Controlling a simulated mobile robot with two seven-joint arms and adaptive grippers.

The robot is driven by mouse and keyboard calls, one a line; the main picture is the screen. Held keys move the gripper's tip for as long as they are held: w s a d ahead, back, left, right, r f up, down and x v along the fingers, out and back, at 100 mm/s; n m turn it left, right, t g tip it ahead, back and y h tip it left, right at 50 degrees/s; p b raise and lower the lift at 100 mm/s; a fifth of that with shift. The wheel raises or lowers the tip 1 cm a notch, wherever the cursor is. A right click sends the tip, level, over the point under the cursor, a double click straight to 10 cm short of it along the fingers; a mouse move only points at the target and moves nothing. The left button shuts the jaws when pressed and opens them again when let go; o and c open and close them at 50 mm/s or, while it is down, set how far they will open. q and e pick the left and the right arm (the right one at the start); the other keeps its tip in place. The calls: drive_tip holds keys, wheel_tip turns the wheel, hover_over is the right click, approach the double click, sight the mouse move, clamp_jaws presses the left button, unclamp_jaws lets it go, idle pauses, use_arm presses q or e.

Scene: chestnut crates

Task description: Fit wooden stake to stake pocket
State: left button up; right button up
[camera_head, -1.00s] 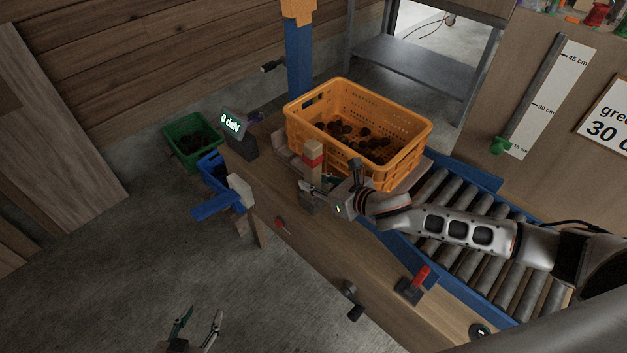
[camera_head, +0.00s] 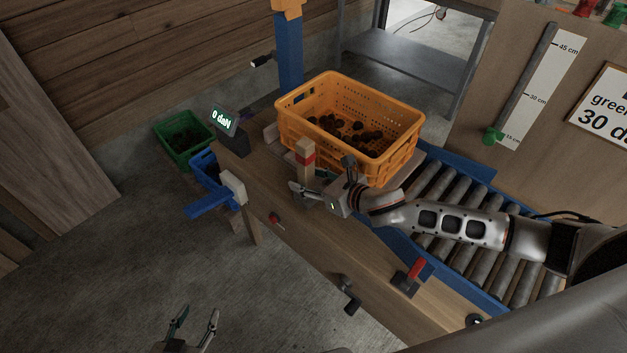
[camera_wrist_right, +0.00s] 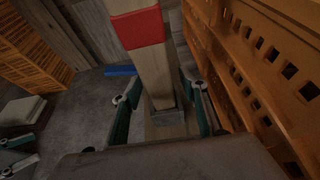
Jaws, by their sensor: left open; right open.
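The wooden stake (camera_head: 306,155) is a pale square post with a red band near its top. It stands upright at the bench edge beside the orange crate. In the right wrist view the stake (camera_wrist_right: 154,75) has its foot in a small grey pocket (camera_wrist_right: 165,118). How deep it sits is not clear. My right gripper (camera_head: 318,186) is open around the stake's lower part. In its wrist view the fingers (camera_wrist_right: 164,108) stand one on each side of the stake, with gaps. My left gripper (camera_head: 192,330) is open and empty, low over the floor, far from the stake.
The orange crate (camera_head: 345,142) of chestnuts stands close behind the stake. A roller conveyor (camera_head: 464,195) lies to the right. A red-handled lever (camera_head: 412,276) sits on the bench (camera_head: 330,250).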

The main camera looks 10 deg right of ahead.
drive_tip(key=v, duration=1.2)
drive_tip(key=shift+w+f, duration=0.1)
